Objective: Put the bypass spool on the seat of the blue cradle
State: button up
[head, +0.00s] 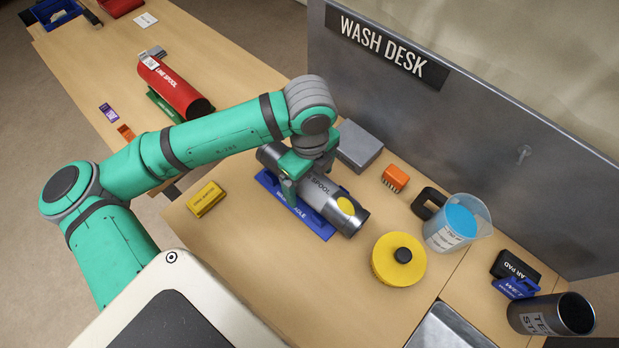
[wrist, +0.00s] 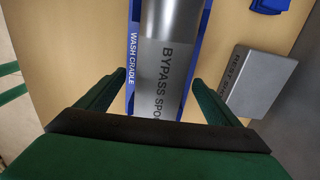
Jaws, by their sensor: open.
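The bypass spool (head: 325,198), a grey metal cylinder with a yellow spot, lies along the blue cradle (head: 322,231) on the wash desk. In the wrist view the spool (wrist: 172,65) reads "BYPASS SPO..." and the cradle (wrist: 132,70) reads "WASH CRADLE" along its left side. My gripper (head: 292,180) is over the spool's middle. In the wrist view my gripper's two green fingers (wrist: 165,92) are spread apart, one on each side of the spool, with gaps visible. The cradle's seat is hidden under the spool.
A grey block (head: 358,146), an orange block (head: 395,178) and a yellow box (head: 206,199) surround the cradle. A yellow round canister (head: 385,262) and a jug of blue liquid (head: 445,235) stand at right. A red line spool (head: 172,88) rests on the far table. The grey wall (head: 450,130) stands behind.

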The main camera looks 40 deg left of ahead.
aim_at(310, 177)
jog(key=shift+r, duration=3.55)
jog(key=shift+w, duration=0.1)
